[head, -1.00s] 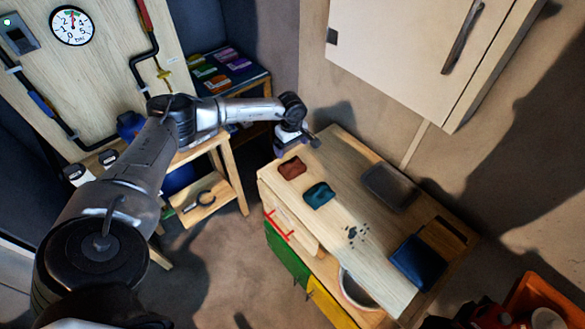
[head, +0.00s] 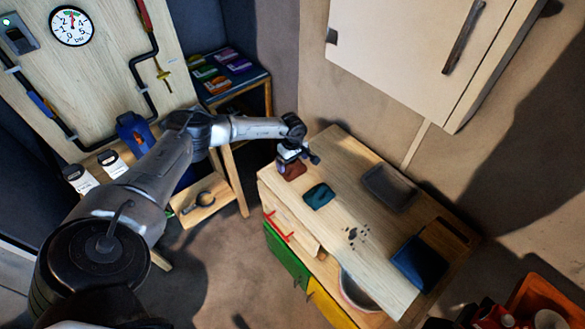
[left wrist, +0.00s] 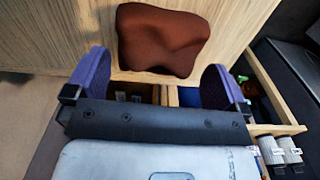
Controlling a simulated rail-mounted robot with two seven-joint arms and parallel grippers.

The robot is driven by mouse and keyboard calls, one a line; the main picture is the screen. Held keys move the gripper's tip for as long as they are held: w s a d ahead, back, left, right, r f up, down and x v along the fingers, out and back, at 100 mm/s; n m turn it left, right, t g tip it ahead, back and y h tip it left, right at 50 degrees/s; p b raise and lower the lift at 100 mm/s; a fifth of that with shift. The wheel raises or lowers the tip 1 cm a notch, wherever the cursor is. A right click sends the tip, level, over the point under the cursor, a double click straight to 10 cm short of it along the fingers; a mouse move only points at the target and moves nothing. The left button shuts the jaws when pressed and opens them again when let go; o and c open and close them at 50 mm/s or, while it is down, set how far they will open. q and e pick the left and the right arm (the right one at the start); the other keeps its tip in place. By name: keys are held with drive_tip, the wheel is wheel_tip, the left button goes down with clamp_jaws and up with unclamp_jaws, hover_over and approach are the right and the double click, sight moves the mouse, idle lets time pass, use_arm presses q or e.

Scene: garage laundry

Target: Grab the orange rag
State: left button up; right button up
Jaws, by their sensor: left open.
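The orange rag (head: 294,170), a small folded brownish-orange cloth, lies on the wooden worktop (head: 340,220) near its far left corner. My left gripper (head: 290,156) is just above and behind it in the head view and hides part of it. In the left wrist view the rag (left wrist: 162,40) lies whole, ahead of the two purple fingers (left wrist: 157,84). The fingers stand wide apart with nothing between them, and the rag is beyond their tips. My right gripper is in neither view.
A teal cloth (head: 319,195) lies close beside the rag. A grey tray (head: 388,188), dark specks (head: 354,235) and a dark blue item (head: 418,262) are farther along the worktop. A wall cabinet (head: 410,50) hangs above. An orange crate (head: 545,298) stands at lower right.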

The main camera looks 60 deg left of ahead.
use_arm(q)
drive_tip(key=shift+c, duration=0.5)
drive_tip(key=c, duration=0.8)
drive_tip(key=shift+r, duration=0.15)
drive_tip(key=shift+c, duration=0.2)
